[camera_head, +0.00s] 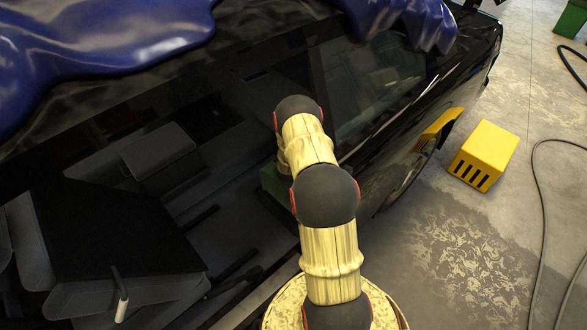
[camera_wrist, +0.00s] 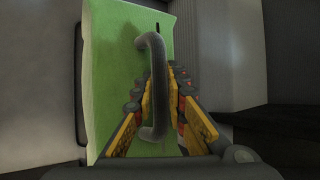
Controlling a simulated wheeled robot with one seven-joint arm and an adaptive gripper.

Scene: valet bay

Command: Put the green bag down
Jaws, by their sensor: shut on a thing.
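The green bag (camera_wrist: 112,65) fills the middle of the wrist view, with a dark grey arched handle (camera_wrist: 158,85) on its near face. My gripper (camera_wrist: 170,88) has its yellow and black fingers closed in on the handle, shut on the bag. The handle hides part of the fingertips. In the head view, a small dark green part of the bag (camera_head: 271,180) shows beside my arm inside the dark car. My arm hides the rest of it and my gripper there. I cannot tell whether the bag's base touches anything.
The black car (camera_head: 370,100) surrounds my reach, with dark seats (camera_head: 120,235) at the left. A blue cover (camera_head: 100,45) drapes over the top. A yellow slotted box (camera_head: 485,153) stands on the concrete floor at the right, near a cable (camera_head: 540,210). A green box (camera_head: 571,18) is far right.

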